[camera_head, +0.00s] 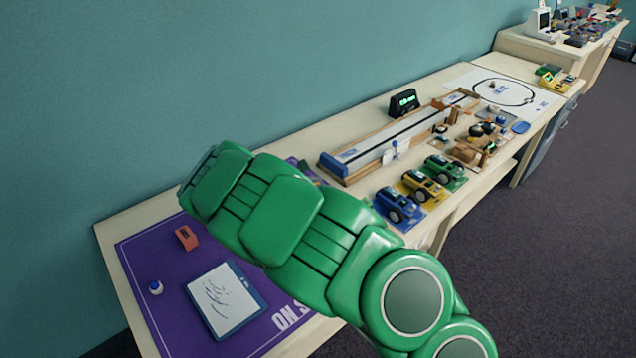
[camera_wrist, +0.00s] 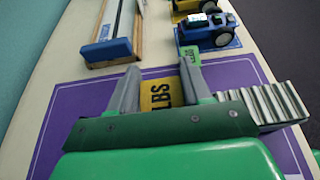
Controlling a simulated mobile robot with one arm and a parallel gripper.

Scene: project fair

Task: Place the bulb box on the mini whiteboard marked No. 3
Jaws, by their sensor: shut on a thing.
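My gripper (camera_wrist: 160,88) shows in the wrist view, its two grey fingers shut on the bulb box (camera_wrist: 161,96). The box is yellow with dark letters, of which "LBS" can be read. It is over the purple mat; a gap beneath it cannot be judged. In the head view my green arm covers the middle of the mat, and the gripper and box are hidden behind it. A mini whiteboard (camera_head: 228,300) with a blue frame and dark scribbles lies on the mat at the lower left. I cannot read a number on it.
The purple mat (camera_head: 140,252) also bears a small orange-red object (camera_head: 187,238) and a blue-and-white round object (camera_head: 156,287). In the wrist view a grey ribbed object (camera_wrist: 262,104) stands right of my gripper. A wooden track (camera_head: 400,136) and toy cars (camera_head: 398,206) are further along the table.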

